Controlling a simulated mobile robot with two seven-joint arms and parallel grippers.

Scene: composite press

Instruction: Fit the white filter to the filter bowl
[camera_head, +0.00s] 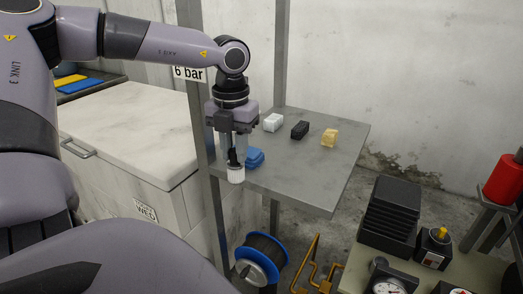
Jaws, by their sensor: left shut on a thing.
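My left gripper (235,160) points down at the near left edge of the grey shelf. It is shut on a small white ribbed cylinder, which looks like the white filter (236,174). The filter hangs below the fingertips, roughly upright, beside the blue block and in front of the shelf edge. I cannot make out the filter bowl for certain in this view. My right gripper is not in view.
The grey shelf (310,185) holds white (273,122), black (299,130), yellow (329,137) and blue (255,158) blocks; its front right is clear. A metal post stands behind my gripper. A cable reel (259,259), black ridged block (391,215) and gauge (387,287) are lower down.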

